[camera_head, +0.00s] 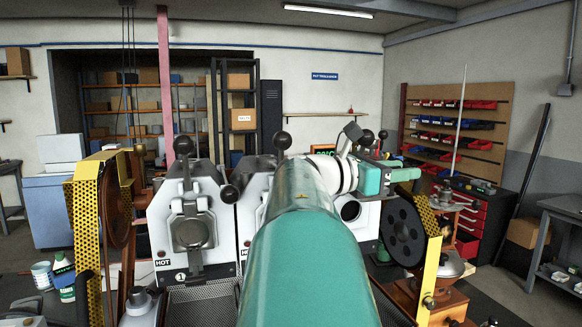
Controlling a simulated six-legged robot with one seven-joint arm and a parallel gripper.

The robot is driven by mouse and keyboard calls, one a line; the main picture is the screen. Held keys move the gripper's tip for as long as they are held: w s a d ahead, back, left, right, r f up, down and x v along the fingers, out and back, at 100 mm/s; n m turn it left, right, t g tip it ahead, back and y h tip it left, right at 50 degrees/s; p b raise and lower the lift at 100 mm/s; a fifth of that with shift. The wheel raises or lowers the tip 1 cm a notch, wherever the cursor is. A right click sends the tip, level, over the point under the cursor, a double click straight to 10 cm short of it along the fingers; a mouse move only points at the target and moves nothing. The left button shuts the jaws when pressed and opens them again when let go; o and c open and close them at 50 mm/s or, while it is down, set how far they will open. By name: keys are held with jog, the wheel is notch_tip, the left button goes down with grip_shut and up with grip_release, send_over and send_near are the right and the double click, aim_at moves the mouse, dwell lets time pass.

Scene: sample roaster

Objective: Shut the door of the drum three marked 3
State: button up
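The white front of the right-hand roaster drum (368,227) shows just right of my arm. A round dark opening with a pale rim (349,210) is in it. I see no number on this front, so I cannot confirm it is the drum marked 3. Its door cannot be made out; my arm and wrist cover much of this area. My teal arm reaches up the middle, and its white and teal wrist is above the opening. My gripper's fingertips cannot be made out clearly, nor whether they touch anything.
The left drum (192,232), marked 1 and HOT, has a round grey door on its front. The middle drum (250,215) is mostly behind my arm. Yellow guards with wheels stand left (88,235) and right (432,265). Mesh trays (200,300) lie in front. A red tool cabinet (478,215) is farther right.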

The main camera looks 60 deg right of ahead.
grip_shut()
jog(key=shift+s+f, duration=0.1)
jog(key=shift+f, duration=0.1)
notch_tip(320, 180, down, 14)
jog(key=m, duration=1)
jog(key=shift+f, duration=0.2)
jog(key=shift+a, duration=0.1)
